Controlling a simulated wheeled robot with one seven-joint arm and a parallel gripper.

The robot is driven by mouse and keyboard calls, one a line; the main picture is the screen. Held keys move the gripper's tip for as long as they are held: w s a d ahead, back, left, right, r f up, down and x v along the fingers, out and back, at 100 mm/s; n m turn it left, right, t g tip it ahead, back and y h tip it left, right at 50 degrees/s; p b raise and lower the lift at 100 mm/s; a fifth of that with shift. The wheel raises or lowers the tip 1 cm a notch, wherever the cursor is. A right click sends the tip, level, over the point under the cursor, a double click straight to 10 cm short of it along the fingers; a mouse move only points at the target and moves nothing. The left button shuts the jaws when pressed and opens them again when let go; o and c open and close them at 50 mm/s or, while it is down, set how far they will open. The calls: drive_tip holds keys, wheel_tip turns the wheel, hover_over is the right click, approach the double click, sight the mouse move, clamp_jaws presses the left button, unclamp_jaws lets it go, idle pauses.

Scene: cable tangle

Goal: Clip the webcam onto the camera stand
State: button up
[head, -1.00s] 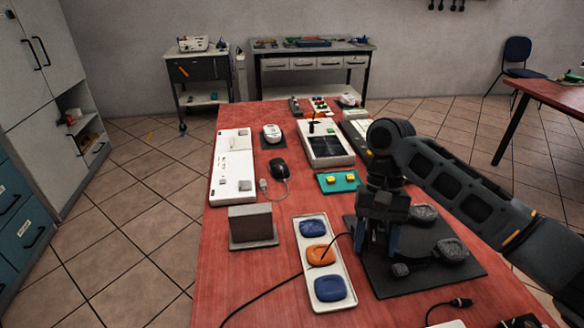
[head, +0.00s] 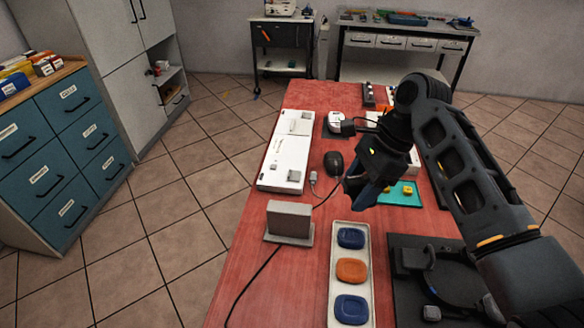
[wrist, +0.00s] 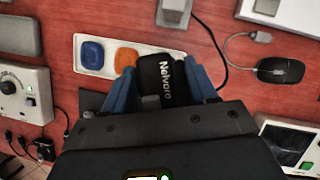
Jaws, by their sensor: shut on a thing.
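My gripper (head: 362,190) hangs above the red table, beyond the tray and right of the mouse. In the wrist view its blue fingers (wrist: 163,88) are shut on the webcam (wrist: 166,76), a black body with white lettering. A thin black cable runs from it to the table. The likely camera stand is a grey upright block on a flat base (head: 289,220), left of the tray. Its top also shows in the wrist view (wrist: 173,12). The webcam is apart from it; in the head view the webcam is mostly hidden by my gripper.
A white tray (head: 337,306) holds blue and orange pads. A black mouse (head: 334,163), a long white panel (head: 287,150) and a teal plate (head: 400,196) lie beyond. A dark mat (head: 398,308) carries dark items at right. The table's left edge is near the stand.

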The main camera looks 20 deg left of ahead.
sight(282, 207)
drive_tip(key=s+a+m, duration=0.1)
drive_tip(key=a, duration=0.3)
drive_tip(key=s+a+m+t+p, duration=0.1)
drive_tip(key=a, duration=0.4)
drive_tip(key=s+a+r+m, duration=0.1)
drive_tip(key=s+a+m, duration=0.1)
drive_tip(key=a, duration=0.2)
drive_tip(key=shift+a+r+y+p, duration=0.1)
drive_tip(key=shift+a+y+p, duration=0.2)
drive_tip(key=shift+a, duration=0.1)
wheel_tip(282, 207, down, 5)
drive_tip(key=b, duration=0.6)
drive_tip(key=shift+f+p, duration=0.3)
drive_tip(key=shift+f, duration=0.2)
drive_tip(key=shift+a+p, duration=0.15)
drive_tip(key=shift+p, duration=1.05)
drive_tip(key=shift+f, duration=0.7)
drive_tip(key=o, duration=1.2)
